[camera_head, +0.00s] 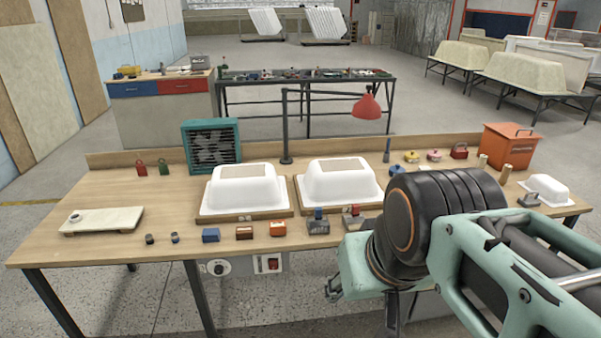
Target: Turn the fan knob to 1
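A teal box fan (211,145) with a dark grille stands at the back of the wooden workbench, left of the lamp. My arm reaches in from the lower right. What seems to be part of my gripper (394,312) shows below the dark joint, in front of the bench, well to the right of the knob and apart from it. My fingertips are not clear, and I see nothing held.
A red switch (271,264) is right of the knob on the same panel. The workbench (110,185) holds white tub shells (245,186), small coloured blocks, a red lamp (367,106) and an orange bin (509,147). Floor in front of the panel looks clear.

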